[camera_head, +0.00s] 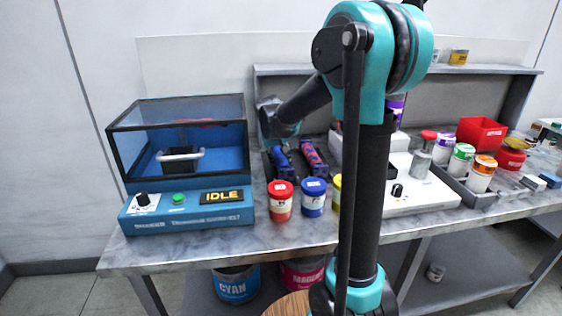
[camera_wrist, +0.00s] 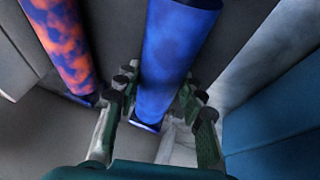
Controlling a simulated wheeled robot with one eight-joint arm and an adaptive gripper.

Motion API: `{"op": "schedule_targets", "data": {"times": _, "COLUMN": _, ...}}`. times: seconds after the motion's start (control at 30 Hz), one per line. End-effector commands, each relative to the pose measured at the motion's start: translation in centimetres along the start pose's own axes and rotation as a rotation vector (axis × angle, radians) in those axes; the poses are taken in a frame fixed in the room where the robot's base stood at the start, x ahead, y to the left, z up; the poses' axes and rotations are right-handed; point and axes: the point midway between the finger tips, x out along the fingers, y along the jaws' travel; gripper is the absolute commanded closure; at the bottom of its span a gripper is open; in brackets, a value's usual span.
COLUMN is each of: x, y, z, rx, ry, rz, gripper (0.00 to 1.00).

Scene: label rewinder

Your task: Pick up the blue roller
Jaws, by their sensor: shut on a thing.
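The blue roller (camera_wrist: 172,50) runs between the two fingers of my gripper (camera_wrist: 158,92) in the wrist view, and my gripper is shut on it. In the head view the blue roller (camera_head: 281,161) shows just below my gripper (camera_head: 277,140), at the back of the bench. The roller's lower end is close to a dark holder, and I cannot tell whether it is clear of it. A second roller, mottled orange-red and blue (camera_wrist: 65,38), lies to its left in the wrist view and to its right in the head view (camera_head: 314,156).
A blue machine (camera_head: 168,215) with a clear-sided box and an IDLE display stands at the left. Red (camera_head: 281,204) and blue (camera_head: 313,202) ink jars stand in front of the rollers. A raised back shelf (camera_head: 480,70) lies behind. More jars and a red bin (camera_head: 481,133) are at the right.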

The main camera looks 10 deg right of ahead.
Motion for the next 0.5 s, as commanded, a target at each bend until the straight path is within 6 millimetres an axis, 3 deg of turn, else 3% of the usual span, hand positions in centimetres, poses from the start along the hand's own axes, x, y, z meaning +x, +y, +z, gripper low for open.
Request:
{"op": "schedule_targets", "data": {"times": 0.27, "x": -0.2, "y": 0.1, "z": -0.1, "rx": 0.000, "ry": 0.001, "rz": 0.000, "gripper": 1.00}}
{"op": "schedule_targets", "data": {"times": 0.5, "x": -2.8, "y": 0.7, "z": -1.1, "rx": 0.000, "ry": 0.001, "rz": 0.000, "gripper": 1.00}}
